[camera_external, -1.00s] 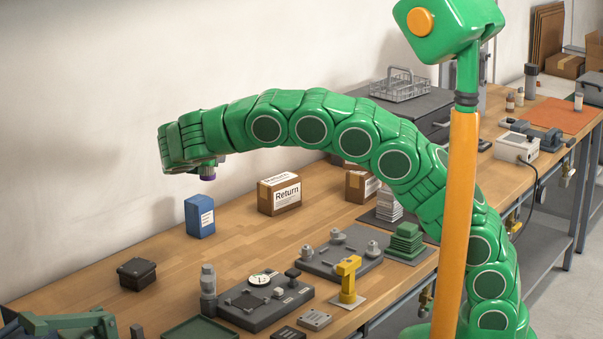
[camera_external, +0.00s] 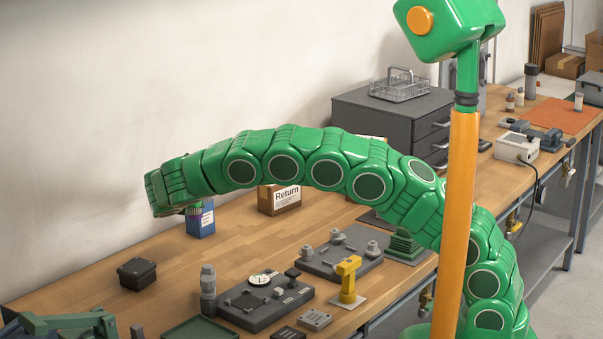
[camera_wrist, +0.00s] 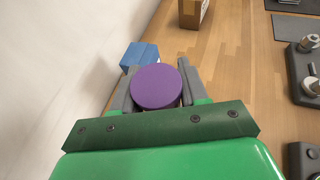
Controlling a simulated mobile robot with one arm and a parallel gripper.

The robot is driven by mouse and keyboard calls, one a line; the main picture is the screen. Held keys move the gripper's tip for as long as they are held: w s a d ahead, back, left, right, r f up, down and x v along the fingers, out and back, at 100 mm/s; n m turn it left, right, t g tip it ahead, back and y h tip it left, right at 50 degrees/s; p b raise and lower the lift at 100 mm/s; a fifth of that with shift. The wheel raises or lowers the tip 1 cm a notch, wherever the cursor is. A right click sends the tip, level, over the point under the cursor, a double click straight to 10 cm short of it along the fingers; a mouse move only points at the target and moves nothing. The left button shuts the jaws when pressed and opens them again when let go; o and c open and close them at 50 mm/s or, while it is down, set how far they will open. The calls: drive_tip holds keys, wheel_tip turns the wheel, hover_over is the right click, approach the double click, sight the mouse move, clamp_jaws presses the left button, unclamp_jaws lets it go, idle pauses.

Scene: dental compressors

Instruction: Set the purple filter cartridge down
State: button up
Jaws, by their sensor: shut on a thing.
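The purple filter cartridge (camera_wrist: 157,86) shows in the wrist view as a round purple end between the two grey fingers of my gripper (camera_wrist: 156,80). My gripper is shut on it. In the external view my gripper (camera_external: 193,209) hangs from the end of the green arm, in front of the blue box (camera_external: 201,222) in the picture. The cartridge is mostly hidden there. It appears to be held above the wooden bench (camera_external: 110,251), but its exact height is hard to tell.
The blue box (camera_wrist: 139,55) is just beyond my gripper in the wrist view. A cardboard Return box (camera_external: 281,199) stands to its right. A dark small box (camera_external: 137,273), a gauge plate (camera_external: 262,303) and a yellow tool (camera_external: 348,279) are nearer. Bare wood lies between.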

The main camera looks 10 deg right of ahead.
drive_tip(key=w+a+f, duration=0.2)
drive_tip(key=a+f, duration=0.1)
drive_tip(key=w+a+f, duration=0.3)
drive_tip(key=shift+w+f, duration=0.15)
drive_tip(key=shift+f, duration=0.1)
drive_tip(key=shift+w+a+f, duration=0.2)
drive_tip(key=shift+f, duration=0.2)
drive_tip(key=shift+w+a+f, duration=0.15)
drive_tip(key=shift+f, duration=1.5)
drive_tip(key=shift+f, duration=0.15)
drive_tip(key=o, duration=1.1)
drive_tip(key=shift+c, duration=0.2)
